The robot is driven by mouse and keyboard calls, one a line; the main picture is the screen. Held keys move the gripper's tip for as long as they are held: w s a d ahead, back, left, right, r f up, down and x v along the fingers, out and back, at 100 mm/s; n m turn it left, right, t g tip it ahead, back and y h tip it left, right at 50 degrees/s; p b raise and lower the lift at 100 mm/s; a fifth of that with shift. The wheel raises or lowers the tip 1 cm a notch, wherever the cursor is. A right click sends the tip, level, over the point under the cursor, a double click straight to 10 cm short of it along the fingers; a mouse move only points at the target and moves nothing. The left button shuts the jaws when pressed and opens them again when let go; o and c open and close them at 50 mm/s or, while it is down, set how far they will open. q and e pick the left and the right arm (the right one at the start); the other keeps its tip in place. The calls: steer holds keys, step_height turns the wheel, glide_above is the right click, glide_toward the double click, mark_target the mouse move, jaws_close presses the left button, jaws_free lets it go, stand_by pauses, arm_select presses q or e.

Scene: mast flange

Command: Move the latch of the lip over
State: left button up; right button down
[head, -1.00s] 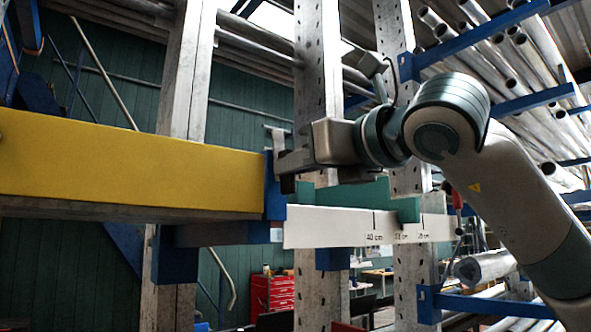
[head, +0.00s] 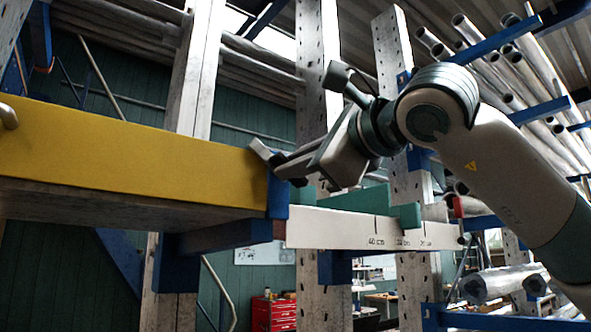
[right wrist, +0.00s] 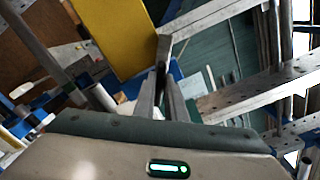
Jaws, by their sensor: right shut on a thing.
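A blue upright lip (head: 278,197) stands at the right end of the yellow beam (head: 120,150). A small grey latch (head: 261,149) sits at the top of the lip, tilted to the left over the beam's end. My right gripper (head: 282,168) is shut on the latch and comes in from the right, tilted. In the right wrist view my fingers (right wrist: 163,92) reach up towards the yellow beam (right wrist: 113,35) and are close together; the latch's exact hold between them is hard to make out. My left gripper is not in view.
A white scale plate (head: 340,231) with centimetre marks and a green slider (head: 360,199) lies right of the lip, under my right arm. Perforated grey posts (head: 318,80) stand behind. Blue rack arms with metal tubes (head: 490,70) fill the right. A red tool cabinet (head: 273,313) stands far below.

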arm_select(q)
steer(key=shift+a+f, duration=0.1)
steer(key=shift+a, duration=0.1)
arm_select(e)
steer(key=shift+a+f+n, duration=0.1)
steer(key=shift+f+n, duration=0.05)
steer(key=shift+n, duration=1.6)
steer(key=shift+f+n, duration=0.1)
steer(key=shift+n, duration=1.65)
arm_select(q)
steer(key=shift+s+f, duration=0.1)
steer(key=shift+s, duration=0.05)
arm_select(e)
steer(key=c, duration=1.8)
jaws_free()
steer(key=shift+s, duration=0.15)
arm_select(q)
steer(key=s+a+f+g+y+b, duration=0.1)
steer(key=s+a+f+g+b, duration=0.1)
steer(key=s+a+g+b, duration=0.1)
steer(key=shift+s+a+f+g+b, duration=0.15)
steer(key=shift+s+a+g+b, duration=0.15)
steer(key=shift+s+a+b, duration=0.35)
arm_select(e)
steer(key=v, duration=1.7)
